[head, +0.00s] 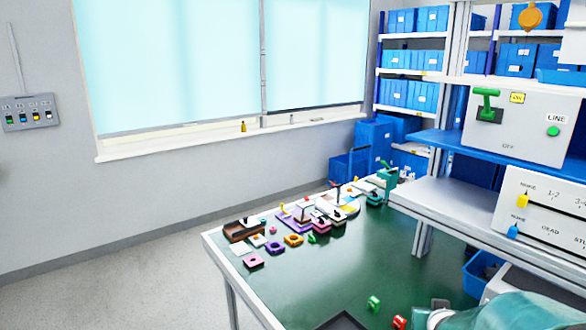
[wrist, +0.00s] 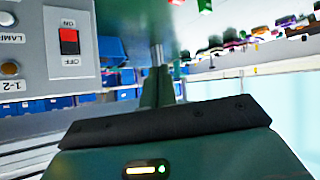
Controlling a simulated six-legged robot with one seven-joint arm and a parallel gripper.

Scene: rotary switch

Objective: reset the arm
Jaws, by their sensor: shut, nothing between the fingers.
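My gripper (wrist: 158,88) shows in the wrist view, its fingers together beyond the dark bar and green housing, with nothing held. In the head view, part of my teal arm (head: 530,312) fills the bottom right corner; the fingertips cannot be made out there. A white panel (head: 545,212) with a yellow and a blue knob stands on the rack at the right, above my arm. In the wrist view, a grey panel (wrist: 45,55) with a red rocker switch (wrist: 69,41) and round knobs is upside down at the upper left, apart from my fingers.
A green-topped table (head: 345,260) holds several small coloured parts along its far edge. Its middle is mostly clear. A box with a green lever (head: 487,100) sits on the blue shelf. Blue bins (head: 410,92) fill the rack behind. A window and wall panel are at the left.

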